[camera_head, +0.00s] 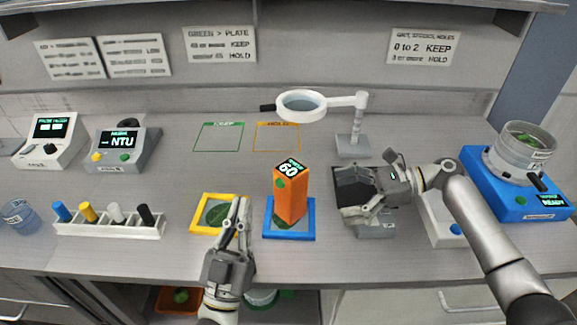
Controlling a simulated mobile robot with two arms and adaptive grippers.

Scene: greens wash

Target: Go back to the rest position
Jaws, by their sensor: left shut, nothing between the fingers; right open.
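My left gripper (241,205) is shut and empty. Its fingertips are over the right part of the yellow-framed plate (207,228), which has a green leaf (217,213) on it. My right gripper (372,190) is open, over a dark-topped device (350,182) right of centre, and partly hides it. I cannot tell if it touches the device. An orange block (289,196) with a lit display reading 60 stands upright on the blue-framed plate (308,233), between my two grippers. Some green shows at the block's foot.
A magnifier (302,104) on a stand is at the back. A blue machine (511,195) with a clear tub is at the right. A marker rack (110,229), a cup (20,217) and the NTU meter (122,150) are at the left. The KEEP (218,137) and HOLD (277,137) outlines look empty.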

